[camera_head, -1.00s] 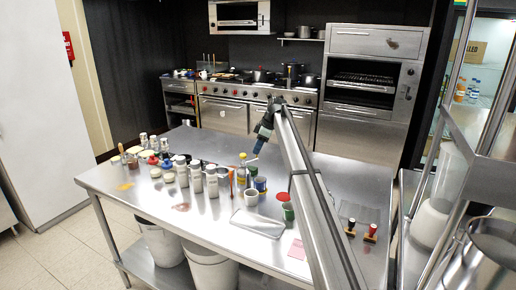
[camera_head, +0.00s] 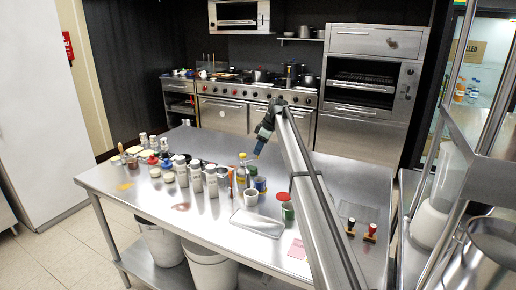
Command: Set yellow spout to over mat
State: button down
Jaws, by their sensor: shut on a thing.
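My gripper (camera_head: 258,152) points down over the middle of the steel table. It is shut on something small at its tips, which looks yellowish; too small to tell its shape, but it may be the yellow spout. A yellow-topped bottle (camera_head: 243,167) stands just left of and below the jaws, next to a blue-and-green can (camera_head: 253,174). Flat pieces that could be the mat are a pink square (camera_head: 297,249) near the front edge and a yellow patch (camera_head: 125,186) at the far left. I cannot tell which is the mat.
Several white bottles (camera_head: 196,177) and jars crowd the table's left half. A shallow metal tray (camera_head: 258,222), a white cup (camera_head: 251,197), a green cup (camera_head: 288,211) and two stamps (camera_head: 370,233) stand to the front and right. The table (camera_head: 330,172) is bare behind my arm.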

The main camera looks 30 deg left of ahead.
jog(key=s+d+m+t+h, duration=0.1)
jog(key=s+d+m+t, duration=0.2)
jog(key=s+m, duration=0.3)
jog(key=shift+s+m+t, duration=0.35)
jog(key=shift+m+t, duration=0.25)
jog(key=shift+m, duration=2.1)
jog(key=shift+d, duration=0.1)
jog(key=c, duration=1.1)
grip_release()
jog(key=shift+r, duration=0.1)
jog(key=v, duration=1.3)
jog(key=shift+s+r, duration=0.2)
jog(key=shift+r, duration=0.15)
